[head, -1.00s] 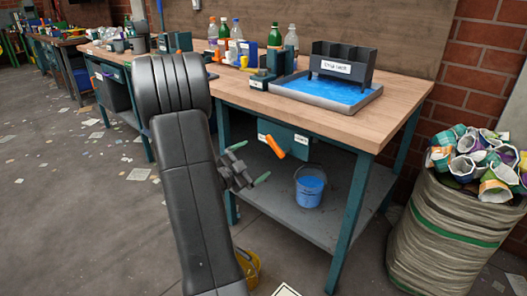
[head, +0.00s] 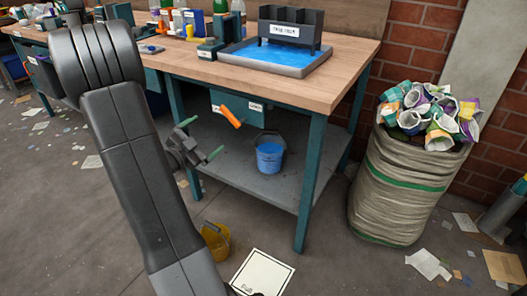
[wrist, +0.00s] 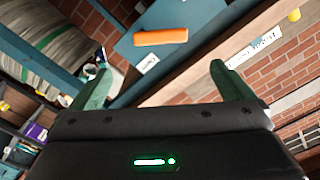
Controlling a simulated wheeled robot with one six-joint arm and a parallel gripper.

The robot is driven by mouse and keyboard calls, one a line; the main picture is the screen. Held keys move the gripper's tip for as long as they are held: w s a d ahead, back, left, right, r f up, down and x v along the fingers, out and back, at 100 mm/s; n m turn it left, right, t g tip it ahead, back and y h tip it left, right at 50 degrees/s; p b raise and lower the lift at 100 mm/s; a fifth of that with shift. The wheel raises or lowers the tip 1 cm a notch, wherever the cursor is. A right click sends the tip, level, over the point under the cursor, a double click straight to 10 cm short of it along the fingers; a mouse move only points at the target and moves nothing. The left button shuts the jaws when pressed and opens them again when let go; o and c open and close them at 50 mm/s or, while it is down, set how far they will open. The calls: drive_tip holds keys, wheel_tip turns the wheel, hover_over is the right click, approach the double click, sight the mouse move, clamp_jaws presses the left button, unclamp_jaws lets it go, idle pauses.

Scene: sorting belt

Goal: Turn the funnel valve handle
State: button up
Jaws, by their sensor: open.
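The orange valve handle (head: 230,116) slants on the front of a teal housing (head: 222,98) under the near edge of the workbench. In the wrist view the orange handle (wrist: 160,37) lies nearly level, ahead of the fingers. My gripper (head: 201,138) is open and empty, below and left of the handle in the head view, and apart from it. Its two green fingers also show in the wrist view (wrist: 160,75), spread wide with nothing between them. No funnel can be made out in these frames.
The workbench (head: 330,85) holds a blue-filled tray (head: 232,56) with a dark rack. A bucket of blue liquid (head: 269,158) stands on the lower shelf. A yellow bucket (head: 216,243) is on the floor near my arm. A full sack (head: 402,190) stands at right.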

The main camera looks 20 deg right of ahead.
sight(228, 119)
drive_tip(key=shift+p, duration=0.45)
drive_tip(key=x, duration=0.4)
drive_tip(key=b+x, duration=0.1)
drive_tip(key=x, duration=0.9)
drive_tip(key=shift+w+a+f+b, duration=0.2)
drive_tip(key=shift+a+f+b, duration=0.05)
drive_tip(key=shift+f+b, duration=0.1)
drive_tip(key=c, duration=1.2)
